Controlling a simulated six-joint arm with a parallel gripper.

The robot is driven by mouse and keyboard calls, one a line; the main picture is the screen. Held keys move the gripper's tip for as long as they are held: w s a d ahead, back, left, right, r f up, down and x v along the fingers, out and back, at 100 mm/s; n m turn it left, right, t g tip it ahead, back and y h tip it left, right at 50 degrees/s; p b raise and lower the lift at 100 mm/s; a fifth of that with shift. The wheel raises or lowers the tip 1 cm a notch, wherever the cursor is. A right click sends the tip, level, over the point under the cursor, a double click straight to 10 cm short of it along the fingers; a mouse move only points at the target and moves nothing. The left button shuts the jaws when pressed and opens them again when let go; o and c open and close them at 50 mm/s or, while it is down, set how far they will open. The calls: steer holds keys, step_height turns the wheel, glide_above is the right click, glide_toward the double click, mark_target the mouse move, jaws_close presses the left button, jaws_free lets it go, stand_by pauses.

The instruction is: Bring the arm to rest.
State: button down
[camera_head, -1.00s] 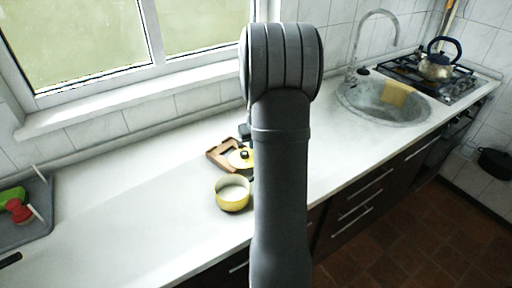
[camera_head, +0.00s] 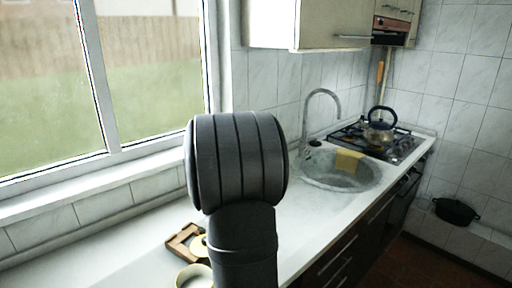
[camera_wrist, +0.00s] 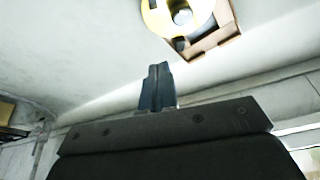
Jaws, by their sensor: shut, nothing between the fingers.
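My gripper (camera_wrist: 157,88) shows in the wrist view with its two dark fingers pressed together and nothing between them. It is apart from the things on the counter. In the head view my arm stands upright in the middle, and my gripper is hidden behind it. A yellow pot (camera_head: 194,277) stands on the white counter, cut by the bottom edge and partly hidden by my arm. A yellow lid (camera_head: 199,245) lies at a wooden frame (camera_head: 181,241). The lid (camera_wrist: 158,18) and the wooden frame (camera_wrist: 215,42) also show at the top of the wrist view.
A kettle (camera_head: 380,134) stands on the hob (camera_head: 404,148). A dark pot (camera_head: 456,210) is low at the far right. The window (camera_head: 50,110) is at the left.

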steer(key=shift+f, duration=0.1)
steer(key=x, duration=0.9)
steer(key=shift+f, duration=0.1)
steer(key=s+d, duration=0.2)
steer(key=s, duration=0.1)
steer(key=shift+s+d+f, duration=0.1)
steer(key=shift+f, duration=0.05)
steer(key=shift+w+a, duration=0.25)
steer(key=shift+w, duration=0.05)
